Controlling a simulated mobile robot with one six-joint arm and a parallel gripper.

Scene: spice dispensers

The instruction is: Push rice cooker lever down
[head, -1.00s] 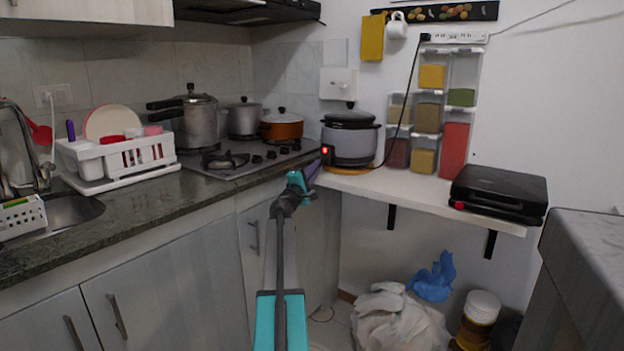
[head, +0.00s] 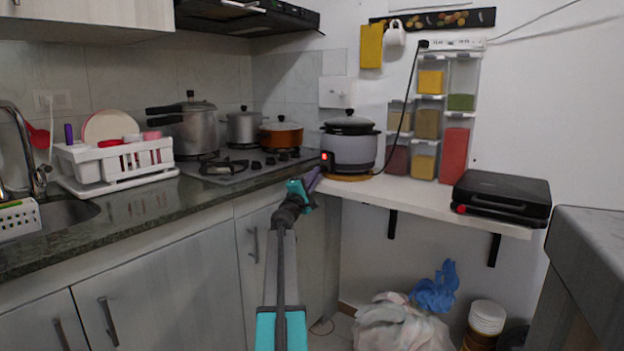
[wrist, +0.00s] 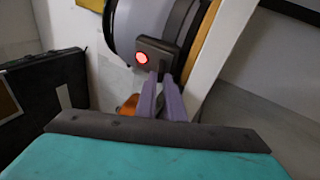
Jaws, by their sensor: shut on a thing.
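The rice cooker (head: 356,151) is silver-grey with a dark lid and stands at the left end of the white shelf. Its dark control panel (head: 327,161) has a lit red light; the panel also shows in the wrist view (wrist: 160,51). My gripper (head: 316,173) has purple fingers and a teal body, and reaches up to the panel from the front left. In the wrist view my gripper's fingertips (wrist: 160,76) are close together at the panel's edge beside the light, shut on the lever. The lever itself is hidden by the fingers.
The white shelf (head: 420,195) also holds spice dispensers (head: 426,124) and a black grill (head: 500,196). A power cord (head: 405,115) runs down behind the cooker. The stove (head: 235,165) with pots and the dark counter edge lie left of my gripper.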

